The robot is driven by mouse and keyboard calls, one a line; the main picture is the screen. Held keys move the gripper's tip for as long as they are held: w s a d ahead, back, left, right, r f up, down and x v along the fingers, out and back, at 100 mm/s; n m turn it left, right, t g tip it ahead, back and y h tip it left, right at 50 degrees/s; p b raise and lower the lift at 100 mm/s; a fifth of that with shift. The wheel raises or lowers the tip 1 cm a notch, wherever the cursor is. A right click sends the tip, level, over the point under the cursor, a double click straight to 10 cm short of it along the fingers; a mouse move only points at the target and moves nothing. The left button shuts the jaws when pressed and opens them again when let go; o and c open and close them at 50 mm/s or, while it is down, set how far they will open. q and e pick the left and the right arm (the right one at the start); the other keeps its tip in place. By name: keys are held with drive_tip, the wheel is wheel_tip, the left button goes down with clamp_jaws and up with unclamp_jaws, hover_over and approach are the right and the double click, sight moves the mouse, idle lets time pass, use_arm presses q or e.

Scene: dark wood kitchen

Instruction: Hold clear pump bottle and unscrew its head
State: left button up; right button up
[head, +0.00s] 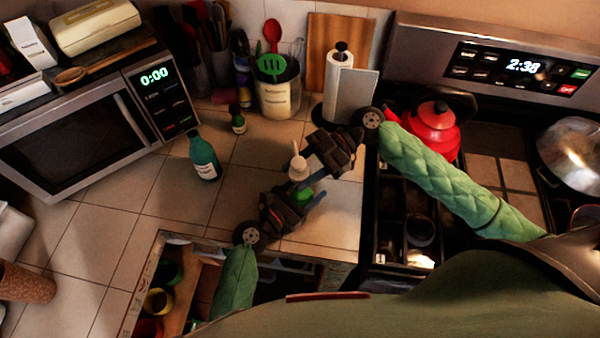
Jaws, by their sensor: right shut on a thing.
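The pump bottle stands on the tiled counter between my two grippers. Its pale pump head (298,166) points up, and a green part (302,196) shows low down, between the fingers of my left gripper. My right gripper (306,167) comes in from the right at pump height and is shut on the pump head. My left gripper (300,202) comes from the front and is at the bottle's lower body. Its fingers lie close around the bottle, but their grip is partly hidden. Most of the bottle's body is hidden by the grippers.
A dark green bottle (203,157) stands to the left, with a small bottle (238,119) behind it. A utensil crock (279,98) and a paper towel roll (339,82) are at the back. An open drawer (170,288) is in front. The stove with a red kettle (433,125) is right.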

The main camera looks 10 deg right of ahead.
drive_tip(key=shift+r, duration=0.4)
use_arm(q)
drive_tip(key=o, duration=1.2)
drive_tip(key=shift+c, duration=0.2)
drive_tip(key=v, duration=1.2)
